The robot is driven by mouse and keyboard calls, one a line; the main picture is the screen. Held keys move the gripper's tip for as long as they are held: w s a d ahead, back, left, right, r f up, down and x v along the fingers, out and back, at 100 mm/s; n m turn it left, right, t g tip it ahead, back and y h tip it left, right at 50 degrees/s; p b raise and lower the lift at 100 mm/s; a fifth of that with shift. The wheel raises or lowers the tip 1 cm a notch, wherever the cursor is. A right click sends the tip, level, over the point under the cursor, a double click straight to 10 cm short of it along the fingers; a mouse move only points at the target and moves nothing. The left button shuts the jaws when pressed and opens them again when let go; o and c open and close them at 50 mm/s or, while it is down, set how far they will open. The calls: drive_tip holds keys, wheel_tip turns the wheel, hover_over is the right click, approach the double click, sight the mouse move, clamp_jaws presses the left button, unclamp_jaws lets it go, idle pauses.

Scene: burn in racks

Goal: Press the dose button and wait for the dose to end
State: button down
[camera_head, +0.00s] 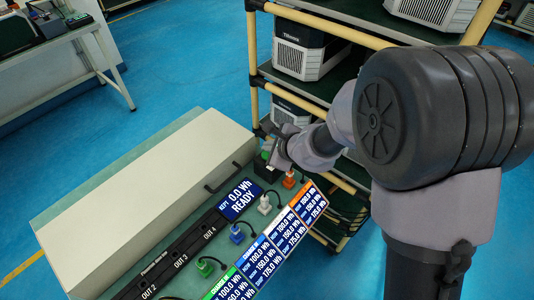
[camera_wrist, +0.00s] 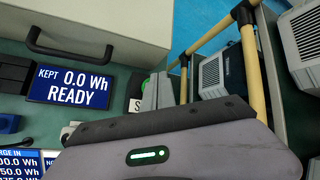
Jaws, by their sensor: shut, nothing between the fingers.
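The dose button appears to be the green button (camera_head: 265,155) on a dark box (camera_head: 264,172) at the bench's far right end. In the wrist view a sliver of green (camera_wrist: 146,84) shows beside my fingers, mostly hidden. My gripper (camera_head: 274,150) is shut and empty, with its fingertips at or just over the box. I cannot tell whether they touch the button. The blue display (camera_head: 240,198) reads KEPT 0.0 Wh READY; it also reads so in the wrist view (camera_wrist: 68,87).
A long pale case (camera_head: 150,205) with a black handle lies along the bench. Green, blue, white and orange plugs (camera_head: 289,180) with cables stand near number panels (camera_head: 285,233). A yellow-framed rack (camera_head: 252,60) holding grey units (camera_head: 305,50) stands close behind my arm.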

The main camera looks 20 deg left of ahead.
drive_tip(key=shift+f+b, duration=0.4)
drive_tip(key=shift+b, duration=0.2)
drive_tip(key=shift+f+b, duration=0.4)
drive_tip(key=shift+b, duration=0.15)
idle(0.4)
drive_tip(key=shift+r+p, duration=0.55)
drive_tip(key=shift+r, duration=0.25)
wheel_tip(320, 180, up, 5)
drive_tip(key=p, duration=0.4)
drive_tip(key=shift+r, duration=0.1)
idle(0.6)
